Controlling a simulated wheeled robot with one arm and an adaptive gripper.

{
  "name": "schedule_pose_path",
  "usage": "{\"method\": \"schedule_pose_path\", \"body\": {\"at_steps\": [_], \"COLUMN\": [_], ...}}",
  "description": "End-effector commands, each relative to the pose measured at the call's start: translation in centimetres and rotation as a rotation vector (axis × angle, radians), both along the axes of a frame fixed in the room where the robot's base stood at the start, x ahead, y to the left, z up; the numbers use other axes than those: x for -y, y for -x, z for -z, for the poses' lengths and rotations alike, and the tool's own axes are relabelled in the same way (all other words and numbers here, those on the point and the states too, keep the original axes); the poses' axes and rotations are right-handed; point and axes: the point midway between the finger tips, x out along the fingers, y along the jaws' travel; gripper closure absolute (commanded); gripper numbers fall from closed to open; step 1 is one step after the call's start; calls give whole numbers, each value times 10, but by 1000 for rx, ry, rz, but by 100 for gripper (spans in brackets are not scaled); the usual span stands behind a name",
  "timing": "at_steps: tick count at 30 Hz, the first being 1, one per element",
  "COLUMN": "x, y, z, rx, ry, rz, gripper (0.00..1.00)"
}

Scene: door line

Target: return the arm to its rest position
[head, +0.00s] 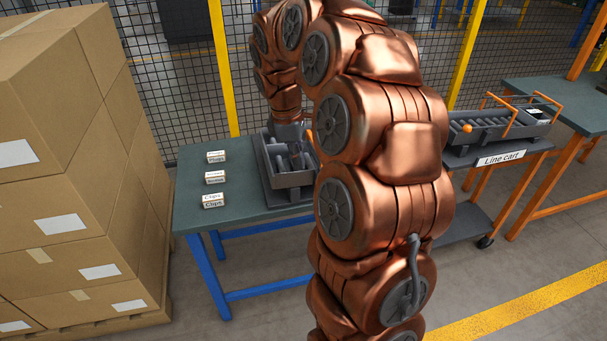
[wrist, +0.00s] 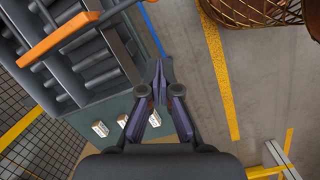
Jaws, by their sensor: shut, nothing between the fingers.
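My copper-coloured arm (head: 385,170) rises through the middle of the head view, arches over and hangs down at the tool tray on the blue-legged table. My gripper (wrist: 159,78) points downward in the wrist view. Its two dark fingers meet at the tips and hold nothing. In the head view, the grey gripper body shows at the tray, but the fingertips are hard to make out. The grey compartment tray (head: 292,180) sits on the table, partly hidden by my arm. It also shows at the upper left of the wrist view (wrist: 88,75), with an orange handle.
Three small label blocks (head: 214,178) stand on the green tabletop (head: 200,220) left of the tray. Stacked cartons (head: 70,170) fill the left. The line cart (head: 500,158) carries another tray at right. A mesh fence (head: 180,90) stands behind. Floor at front right is clear.

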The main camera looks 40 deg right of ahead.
Motion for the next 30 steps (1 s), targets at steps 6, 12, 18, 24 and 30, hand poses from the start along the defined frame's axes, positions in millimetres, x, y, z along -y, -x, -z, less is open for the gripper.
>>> {"method": "schedule_pose_path", "body": {"at_steps": [6, 12, 18, 24, 30], "x": [-3, -4, -7, -44, -96], "y": [-2, -1, 1, 23, 70], "z": [-22, -28, -30, -41, -50], "rx": [3, -1, 0, 11, 17], "ry": [0, -1, -3, -17, -35], "rz": [1, 0, 4, 56, 168], "gripper": [100, 100, 100, 100, 100]}}
